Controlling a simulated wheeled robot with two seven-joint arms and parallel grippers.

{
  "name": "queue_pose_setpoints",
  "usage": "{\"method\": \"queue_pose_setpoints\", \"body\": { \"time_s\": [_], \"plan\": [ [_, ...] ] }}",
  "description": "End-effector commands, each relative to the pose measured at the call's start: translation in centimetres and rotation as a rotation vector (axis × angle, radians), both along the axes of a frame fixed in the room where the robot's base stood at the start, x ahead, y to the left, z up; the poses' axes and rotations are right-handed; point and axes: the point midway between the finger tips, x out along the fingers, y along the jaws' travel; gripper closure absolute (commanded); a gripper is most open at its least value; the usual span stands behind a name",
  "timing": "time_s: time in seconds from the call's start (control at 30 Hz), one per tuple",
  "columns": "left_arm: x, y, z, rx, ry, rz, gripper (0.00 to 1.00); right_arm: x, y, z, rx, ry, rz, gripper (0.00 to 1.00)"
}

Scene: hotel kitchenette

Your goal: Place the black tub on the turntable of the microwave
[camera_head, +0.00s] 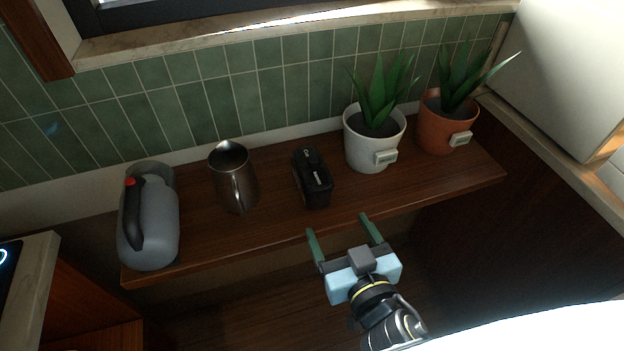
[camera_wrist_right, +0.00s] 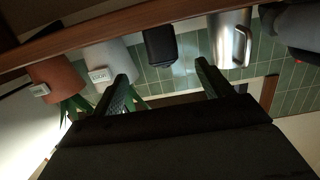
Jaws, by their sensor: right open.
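The black tub (camera_head: 312,178) stands on a brown wooden shelf (camera_head: 270,212), between a metal pitcher and a white plant pot. It also shows in the right wrist view (camera_wrist_right: 159,47), where the picture is upside down. My right gripper (camera_head: 344,224) is open and empty, in front of the shelf's front edge and apart from the tub. Its two fingers also show in the right wrist view (camera_wrist_right: 165,82). My left gripper is not in view. I cannot make out a microwave or its turntable in either view.
The metal pitcher (camera_head: 233,180) and a grey jug (camera_head: 160,225) stand left of the tub. The white pot (camera_head: 361,150) and a terracotta pot (camera_head: 434,135) with spiky plants stand right. A green tiled wall (camera_head: 230,95) closes the back.

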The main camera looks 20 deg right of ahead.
Motion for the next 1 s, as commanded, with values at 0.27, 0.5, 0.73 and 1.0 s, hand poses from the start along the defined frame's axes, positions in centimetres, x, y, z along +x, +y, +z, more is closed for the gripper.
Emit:
{"method": "queue_pose_setpoints", "body": {
  "time_s": [0.27,0.5,0.73,1.0],
  "plan": [
    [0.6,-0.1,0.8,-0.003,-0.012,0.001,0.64,4.3,0.2,-0.3,-0.002,-0.007,0.002,0.22],
    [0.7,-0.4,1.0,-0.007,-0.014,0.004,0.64,7.3,0.3,-0.9,-0.001,-0.003,0.001,0.22],
    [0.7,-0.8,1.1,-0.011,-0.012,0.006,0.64,8.6,0.3,-1.0,-0.003,-0.002,0.0,0.22],
    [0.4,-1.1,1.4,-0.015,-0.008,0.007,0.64,12.1,0.6,-1.3,-0.004,-0.003,0.002,0.22]
  ]
}}
